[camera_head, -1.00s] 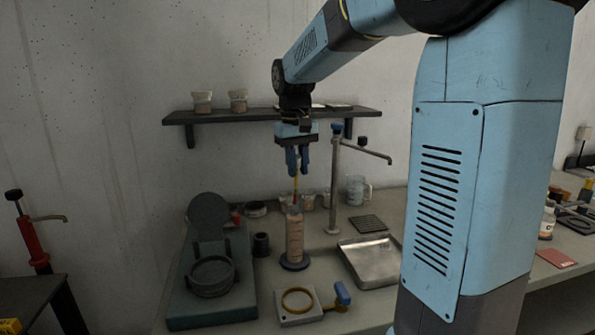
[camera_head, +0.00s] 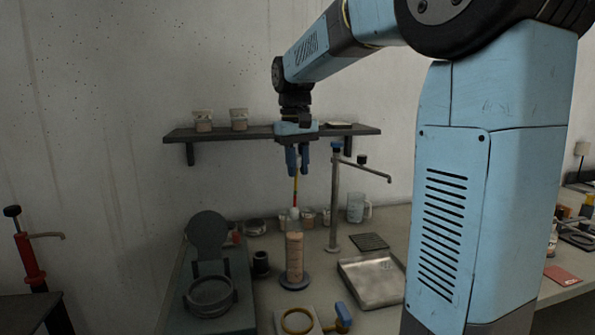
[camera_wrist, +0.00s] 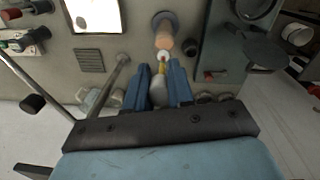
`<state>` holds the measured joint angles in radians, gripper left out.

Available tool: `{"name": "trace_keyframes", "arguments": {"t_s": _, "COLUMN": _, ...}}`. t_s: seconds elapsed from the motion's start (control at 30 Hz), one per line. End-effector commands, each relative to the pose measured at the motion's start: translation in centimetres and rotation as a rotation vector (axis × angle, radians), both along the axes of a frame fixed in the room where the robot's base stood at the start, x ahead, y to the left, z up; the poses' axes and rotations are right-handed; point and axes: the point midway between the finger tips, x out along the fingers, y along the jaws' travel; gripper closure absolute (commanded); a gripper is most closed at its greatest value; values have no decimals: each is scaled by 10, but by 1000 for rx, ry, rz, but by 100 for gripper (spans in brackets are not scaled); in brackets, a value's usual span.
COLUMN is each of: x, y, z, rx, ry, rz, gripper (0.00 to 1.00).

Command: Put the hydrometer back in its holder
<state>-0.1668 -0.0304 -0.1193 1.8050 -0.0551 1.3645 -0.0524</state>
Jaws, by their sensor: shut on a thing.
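The hydrometer (camera_head: 295,190) hangs upright below my gripper (camera_head: 298,172), with its red and yellow stem showing. My gripper is shut on its upper end. A pale part at its lower end is just above the mouth of a tall cylinder of tan liquid (camera_head: 295,257), which stands on a dark round base. I cannot tell whether the tip is clear of the mouth. In the wrist view the yellow stem (camera_wrist: 162,69) shows between the fingers (camera_wrist: 160,82), in line with the cylinder (camera_wrist: 163,32). I cannot tell which thing is the holder.
A small dark cup (camera_head: 261,263) stands left of the cylinder. A metal stand with a side arm (camera_head: 335,200) rises to the right, near a shallow metal tray (camera_head: 372,285). A shelf (camera_head: 225,134) runs along the wall behind my gripper. Jars and a beaker (camera_head: 356,208) stand at the back.

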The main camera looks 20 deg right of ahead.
Motion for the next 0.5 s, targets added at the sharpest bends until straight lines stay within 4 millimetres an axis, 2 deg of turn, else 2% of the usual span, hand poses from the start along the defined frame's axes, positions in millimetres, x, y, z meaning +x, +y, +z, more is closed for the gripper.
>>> {"name": "trace_keyframes", "arguments": {"t_s": 0.5, "x": 0, "y": 0, "z": 25, "rx": 0, "ry": -1, "rz": 0, "gripper": 100}}
